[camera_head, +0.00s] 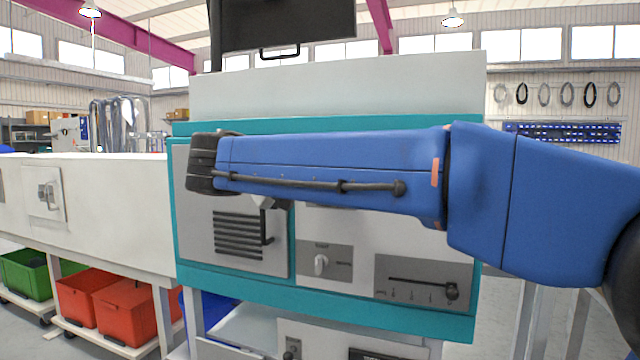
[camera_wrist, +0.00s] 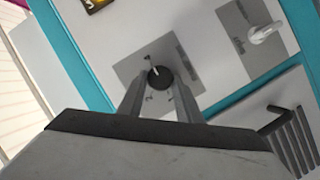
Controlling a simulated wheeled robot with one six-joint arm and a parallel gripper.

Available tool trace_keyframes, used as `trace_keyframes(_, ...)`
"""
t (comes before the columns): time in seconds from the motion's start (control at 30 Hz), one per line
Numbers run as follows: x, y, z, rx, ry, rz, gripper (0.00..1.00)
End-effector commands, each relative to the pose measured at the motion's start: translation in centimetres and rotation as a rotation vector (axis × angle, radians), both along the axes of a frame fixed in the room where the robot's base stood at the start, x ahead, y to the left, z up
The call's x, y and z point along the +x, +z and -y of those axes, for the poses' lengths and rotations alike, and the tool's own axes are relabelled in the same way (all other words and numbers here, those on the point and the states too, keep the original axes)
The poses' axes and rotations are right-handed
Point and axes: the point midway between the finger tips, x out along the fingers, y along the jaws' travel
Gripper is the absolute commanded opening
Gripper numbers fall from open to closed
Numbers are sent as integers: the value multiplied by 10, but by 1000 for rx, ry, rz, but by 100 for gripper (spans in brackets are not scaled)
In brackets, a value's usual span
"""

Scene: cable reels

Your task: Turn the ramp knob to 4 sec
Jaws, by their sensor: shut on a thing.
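The ramp knob (camera_wrist: 159,77) is a small round black knob with a pale pointer line, on a grey plate (camera_wrist: 130,72) with small markings. In the wrist view the pointer leans up and slightly left; I cannot surely read which mark it meets. My gripper (camera_wrist: 159,84) has its two grey fingers on either side of the knob, shut on it. In the head view my blue arm crosses in front of the panel and hides the knob; the fingers are mostly hidden too.
A pale lever switch (camera_head: 320,263) sits on the panel, also seen in the wrist view (camera_wrist: 265,33). Near it are a vent (camera_head: 238,237) with a black handle (camera_head: 267,228) and a black slider (camera_head: 425,283). Red bins (camera_head: 125,312) are lower left.

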Motion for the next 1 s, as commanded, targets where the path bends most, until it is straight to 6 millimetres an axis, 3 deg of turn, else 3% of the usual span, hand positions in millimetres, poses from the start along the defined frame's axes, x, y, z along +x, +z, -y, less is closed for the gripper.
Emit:
trace_keyframes(0.53,0,-1,0,20,-1,4,9)
trace_keyframes(0.57,0,-1,0,19,-1,5,39)
trace_keyframes(0.6,0,-1,0,19,-1,5,48)
trace_keyframes(1.0,-3,1,-3,20,0,7,50)
